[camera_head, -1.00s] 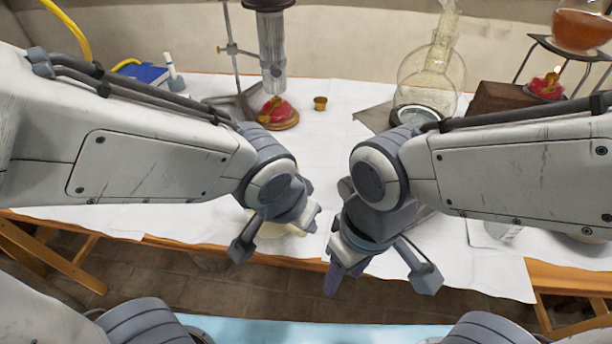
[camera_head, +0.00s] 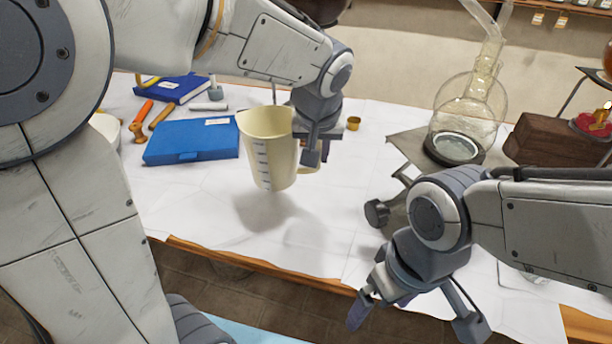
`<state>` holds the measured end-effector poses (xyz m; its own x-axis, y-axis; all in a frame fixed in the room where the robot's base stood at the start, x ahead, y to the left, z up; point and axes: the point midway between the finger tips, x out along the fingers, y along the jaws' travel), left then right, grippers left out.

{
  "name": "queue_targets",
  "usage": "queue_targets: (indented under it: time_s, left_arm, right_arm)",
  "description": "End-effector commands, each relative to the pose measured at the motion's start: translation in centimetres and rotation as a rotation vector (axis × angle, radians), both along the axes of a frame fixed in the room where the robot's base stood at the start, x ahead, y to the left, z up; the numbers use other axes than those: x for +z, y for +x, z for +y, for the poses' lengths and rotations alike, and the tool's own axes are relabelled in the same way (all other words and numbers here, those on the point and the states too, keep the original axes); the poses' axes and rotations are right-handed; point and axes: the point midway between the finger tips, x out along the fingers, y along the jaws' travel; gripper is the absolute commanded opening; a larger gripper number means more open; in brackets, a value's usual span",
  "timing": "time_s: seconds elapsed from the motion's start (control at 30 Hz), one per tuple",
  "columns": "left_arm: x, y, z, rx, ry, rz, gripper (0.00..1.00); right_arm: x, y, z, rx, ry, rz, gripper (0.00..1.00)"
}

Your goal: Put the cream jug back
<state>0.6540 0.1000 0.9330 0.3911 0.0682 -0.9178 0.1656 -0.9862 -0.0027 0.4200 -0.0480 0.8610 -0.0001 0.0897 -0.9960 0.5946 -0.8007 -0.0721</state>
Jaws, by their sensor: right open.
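The cream jug (camera_head: 266,150) is a pale cream measuring beaker with dark graduation marks and a handle on its right side. My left gripper (camera_head: 311,158) is at the handle and shut on it, and its fingers partly hide the handle. The jug is nearly upright, and its shadow falls on the white-covered table (camera_head: 205,205) below, so it appears raised off the surface. My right gripper (camera_head: 364,306) is open and empty, low over the table's front edge.
A blue box (camera_head: 191,143) lies left of the jug, with a blue book (camera_head: 172,88) and tools behind it. A small brass cup (camera_head: 353,123) stands right of my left gripper. A glass flask (camera_head: 466,115) stands on a jack stand at right. The table's front middle is clear.

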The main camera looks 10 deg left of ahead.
Motion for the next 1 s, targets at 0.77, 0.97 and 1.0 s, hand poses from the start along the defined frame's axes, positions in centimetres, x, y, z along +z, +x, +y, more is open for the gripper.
queue_targets:
  time_s: [0.77,0.97,1.0]
  left_arm:
    - [-8.2,0.0,-0.1,-0.006,-0.001,-0.001,0.00]
    - [-8.4,0.0,-0.1,-0.006,-0.001,-0.001,0.00]
    - [-8.6,0.0,-0.1,-0.006,-0.001,-0.001,0.00]
  right_arm:
    - [-2.2,0.0,0.0,0.000,0.000,0.000,0.98]
    - [-2.4,0.0,0.0,0.000,0.000,0.000,0.98]
    - [-2.6,0.0,0.0,0.000,0.000,0.000,0.98]
